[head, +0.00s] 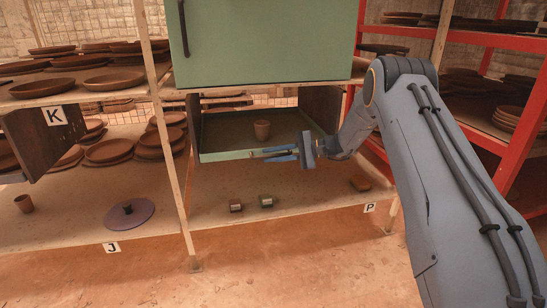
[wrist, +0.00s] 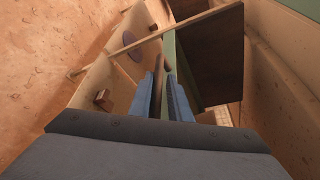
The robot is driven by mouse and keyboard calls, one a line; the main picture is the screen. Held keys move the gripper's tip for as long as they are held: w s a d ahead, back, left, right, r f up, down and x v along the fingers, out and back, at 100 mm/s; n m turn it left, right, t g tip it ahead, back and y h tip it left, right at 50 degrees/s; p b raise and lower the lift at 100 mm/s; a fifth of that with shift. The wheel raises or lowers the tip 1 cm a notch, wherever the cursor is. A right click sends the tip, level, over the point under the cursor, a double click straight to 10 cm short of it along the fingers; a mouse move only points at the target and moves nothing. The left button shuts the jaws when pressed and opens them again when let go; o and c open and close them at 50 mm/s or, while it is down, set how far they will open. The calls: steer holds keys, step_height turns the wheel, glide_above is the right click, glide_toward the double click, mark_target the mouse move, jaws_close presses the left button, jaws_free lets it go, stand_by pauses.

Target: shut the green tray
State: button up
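The green tray (head: 228,155) stands pulled out below a large green cabinet (head: 262,40), between two dark side panels.
A purple disc (head: 130,214) lies left of the wooden post (head: 170,130). Red shelving (head: 515,120) stands at right.

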steer(key=p+v, duration=0.1)
steer(key=v, duration=0.6)
steer(key=shift+d+r, duration=0.1)
steer(key=shift+d, duration=0.3)
steer(key=shift+s, duration=0.1)
